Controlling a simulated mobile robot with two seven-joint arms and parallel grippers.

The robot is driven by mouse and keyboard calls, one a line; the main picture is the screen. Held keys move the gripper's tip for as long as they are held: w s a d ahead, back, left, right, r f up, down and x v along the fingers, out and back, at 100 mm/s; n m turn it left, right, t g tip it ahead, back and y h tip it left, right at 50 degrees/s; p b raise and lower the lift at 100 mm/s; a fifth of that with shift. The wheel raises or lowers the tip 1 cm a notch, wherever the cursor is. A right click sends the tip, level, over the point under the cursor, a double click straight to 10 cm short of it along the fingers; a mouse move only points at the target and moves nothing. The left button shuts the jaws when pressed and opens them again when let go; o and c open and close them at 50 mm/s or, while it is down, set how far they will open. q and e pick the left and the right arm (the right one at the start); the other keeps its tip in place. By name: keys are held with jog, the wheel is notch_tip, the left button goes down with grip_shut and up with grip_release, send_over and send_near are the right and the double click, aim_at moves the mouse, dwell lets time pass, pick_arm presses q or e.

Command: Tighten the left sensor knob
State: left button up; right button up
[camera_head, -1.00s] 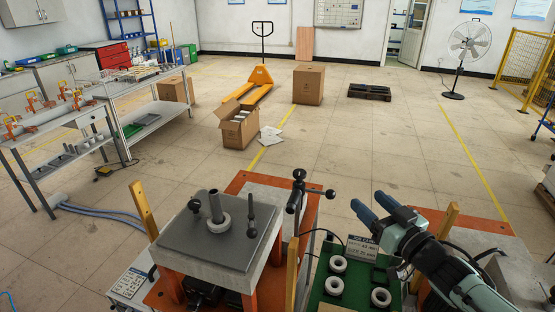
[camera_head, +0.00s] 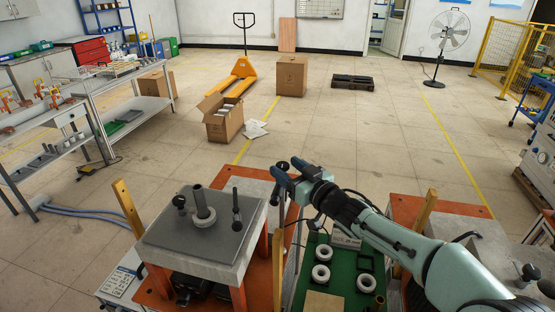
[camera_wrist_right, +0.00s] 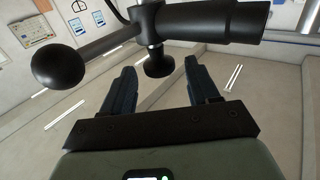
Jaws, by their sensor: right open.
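My right gripper (camera_head: 290,176) is open and reaches a black handle fixture (camera_head: 282,165) behind the work stand; the gripper partly hides it. In the right wrist view, the open fingers (camera_wrist_right: 161,68) point at a black knob (camera_wrist_right: 157,60) below the thick black bar (camera_wrist_right: 205,22). The knob appears in the gap between the fingertips; contact cannot be told. A black ball (camera_wrist_right: 57,66) ends the bar's thin arm on the left. Which part is the left sensor knob is unclear.
A grey post (camera_head: 200,199) rises through a pale ring (camera_head: 203,217) on the plate. A green mat (camera_head: 341,284) holds several pale rings, such as one ring (camera_head: 321,272), under my right arm. Wooden posts (camera_head: 128,205) stand nearby.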

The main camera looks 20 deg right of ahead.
aim_at(279, 163)
pick_arm(q)
jog(key=shift+w+r+p, duration=0.3)
jog(key=shift+w+r, duration=0.05)
jog(key=shift+r, duration=0.15)
pick_arm(e)
jog(key=shift+x, duration=2.2)
jog(key=shift+c, duration=0.2)
jog(key=c, duration=0.9)
jog(key=m+h+b, duration=0.1)
jog(key=b, duration=0.4)
jog(key=shift+d+f+h, duration=0.1)
jog(key=shift+f+h, duration=0.1)
jog(key=shift+h, duration=0.2)
jog(key=shift+c, duration=0.2)
jog(key=shift+r, duration=0.2)
pick_arm(q)
jog(key=s+f, duration=0.3)
jog(key=f, duration=0.3)
jog(key=shift+s, duration=0.15)
pick_arm(e)
jog(key=shift+r, duration=0.1)
jog(key=o, duration=1)
